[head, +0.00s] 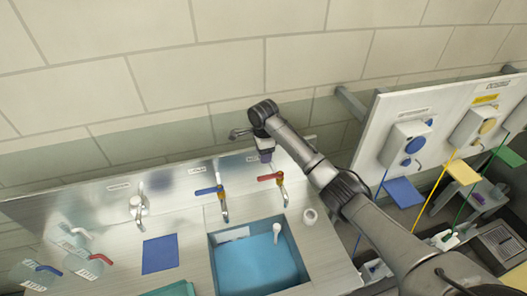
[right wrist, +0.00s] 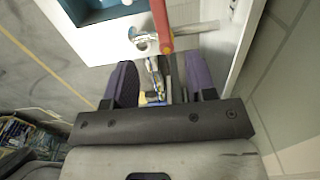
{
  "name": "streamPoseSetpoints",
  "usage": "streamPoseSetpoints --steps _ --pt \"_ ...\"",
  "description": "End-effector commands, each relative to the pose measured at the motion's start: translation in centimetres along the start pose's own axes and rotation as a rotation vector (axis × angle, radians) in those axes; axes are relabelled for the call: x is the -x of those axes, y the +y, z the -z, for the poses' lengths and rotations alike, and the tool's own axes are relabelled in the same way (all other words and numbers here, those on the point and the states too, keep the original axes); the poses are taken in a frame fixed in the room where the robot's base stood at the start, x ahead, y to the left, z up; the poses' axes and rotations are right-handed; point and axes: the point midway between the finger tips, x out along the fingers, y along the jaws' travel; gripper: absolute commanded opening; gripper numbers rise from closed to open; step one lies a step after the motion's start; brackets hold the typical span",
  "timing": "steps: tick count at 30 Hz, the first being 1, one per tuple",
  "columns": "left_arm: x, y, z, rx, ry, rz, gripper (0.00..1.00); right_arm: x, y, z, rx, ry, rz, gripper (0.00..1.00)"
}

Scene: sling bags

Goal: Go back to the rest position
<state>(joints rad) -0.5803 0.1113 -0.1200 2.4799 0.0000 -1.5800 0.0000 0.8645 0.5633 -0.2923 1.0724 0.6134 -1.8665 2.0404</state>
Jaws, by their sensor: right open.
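My right arm comes in from the lower right of the head view. Its dark gripper (head: 265,157) hangs beside the steel back panel, above and a little left of the red-handled tap (head: 270,178). In the right wrist view my right gripper (right wrist: 162,82) has its two purple fingers wide apart with nothing held between them. The red tap handle (right wrist: 161,22) shows beyond the fingertips there, apart from them. My left gripper is in neither view.
A blue-handled tap (head: 209,190) and the water-filled sink (head: 255,262) are nearby. A blue cloth (head: 160,253) lies on the left counter beside spray bottles (head: 85,262). A white board with dispensers (head: 408,145) stands at the right. The wall is close behind the gripper.

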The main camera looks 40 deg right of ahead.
Motion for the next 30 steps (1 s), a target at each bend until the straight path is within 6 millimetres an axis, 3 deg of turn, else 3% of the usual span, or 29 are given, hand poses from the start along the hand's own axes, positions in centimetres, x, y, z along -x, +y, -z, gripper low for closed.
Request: streamPoseSetpoints --steps 7,25,30 --pt "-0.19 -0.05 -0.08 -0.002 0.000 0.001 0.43 1.14 0.01 0.02 0.000 0.000 0.001 0.51" --pt "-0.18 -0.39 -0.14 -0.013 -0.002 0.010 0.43 1.13 0.01 0.00 0.007 0.000 0.000 0.51" --pt "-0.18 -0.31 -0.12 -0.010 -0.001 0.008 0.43 1.12 -0.02 -0.02 0.154 0.000 0.002 0.51"
